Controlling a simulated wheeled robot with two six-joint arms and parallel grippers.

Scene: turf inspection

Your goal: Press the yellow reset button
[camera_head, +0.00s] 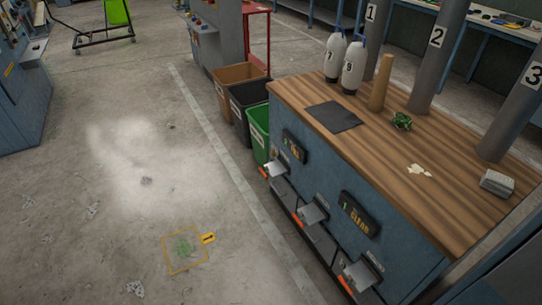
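I cannot make out a yellow reset button for certain. A grey machine (207,46) at the top carries several small coloured buttons, too small to tell apart. A blue cabinet (322,185) with a wooden top stands at the right. Grey trays or flaps (313,213) with orange labels stick out below. Neither of my grippers is in view.
Brown (232,84), black (242,125) and green (259,131) bins stand beside the cabinet. Bottles, a dark mat (333,116) and numbered pillars stand on or behind its top. A yellow floor square (172,272) with a yellow tag (208,238) surrounds a green patch. The left floor is mostly clear.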

